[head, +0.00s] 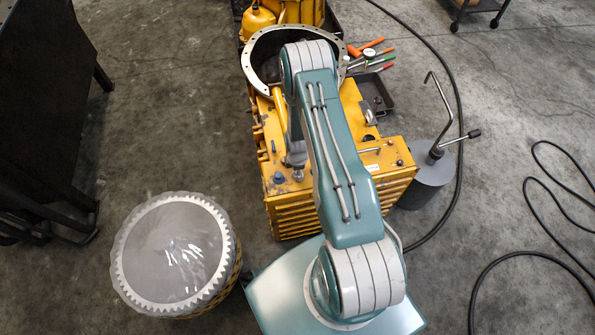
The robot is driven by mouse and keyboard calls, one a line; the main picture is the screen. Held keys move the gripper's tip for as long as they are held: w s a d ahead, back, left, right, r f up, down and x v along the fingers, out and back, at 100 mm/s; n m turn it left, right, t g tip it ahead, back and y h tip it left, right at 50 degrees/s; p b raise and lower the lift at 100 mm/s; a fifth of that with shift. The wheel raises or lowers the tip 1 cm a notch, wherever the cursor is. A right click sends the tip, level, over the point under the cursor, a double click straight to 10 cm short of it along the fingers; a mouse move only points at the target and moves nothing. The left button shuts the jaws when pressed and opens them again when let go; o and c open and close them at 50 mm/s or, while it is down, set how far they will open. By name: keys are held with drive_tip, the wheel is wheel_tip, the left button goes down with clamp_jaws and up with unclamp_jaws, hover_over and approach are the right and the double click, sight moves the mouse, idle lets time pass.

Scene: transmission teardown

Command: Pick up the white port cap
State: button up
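I cannot pick out the white port cap for certain. My arm covers the middle of the yellow machine housing (390,155). A small white patch (373,167) shows on the housing's top, but I cannot tell whether it is a cap or a label. My arm's forearm folds down behind its upper link. Grey parts at its lower end, over the housing, may belong to my gripper; its fingers cannot be made out. A pale ring-shaped bell flange (262,45) stands at the housing's far end.
A round drum under clear wrap (175,255) stands at lower left. A grey cylinder with a bent rod (427,180) is right of the housing. Hand tools (372,52) and a dark tray (375,92) lie behind it. Black cables (515,255) cross the floor at right.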

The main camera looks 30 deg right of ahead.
drive_tip(key=shift+o, duration=1)
drive_tip(key=shift+w, duration=0.15)
drive_tip(key=shift+r+m, duration=0.3)
drive_tip(key=shift+m, duration=0.1)
drive_tip(key=r+m, duration=0.3)
drive_tip(key=m, duration=0.1)
drive_tip(key=r+m, duration=0.3)
drive_tip(key=m, duration=0.1)
drive_tip(key=r+m, duration=0.3)
drive_tip(key=m, duration=0.1)
drive_tip(key=shift+w+a+r+m, duration=0.2)
drive_tip(key=shift+a+r+m, duration=0.1)
drive_tip(key=shift+r, duration=0.1)
wheel_tip(320, 180, down, 4)
drive_tip(key=shift+s+r+m, duration=0.1)
drive_tip(key=shift+s+m, duration=0.05)
drive_tip(key=shift+m, duration=1.05)
drive_tip(key=shift+s+d+f, duration=0.1)
drive_tip(key=shift+d+f, duration=0.05)
drive_tip(key=shift+f, duration=1.2)
drive_tip(key=shift+s+d+f, duration=0.1)
drive_tip(key=shift+d+f, duration=0.05)
drive_tip(key=shift+f, duration=1.2)
clamp_jaws()
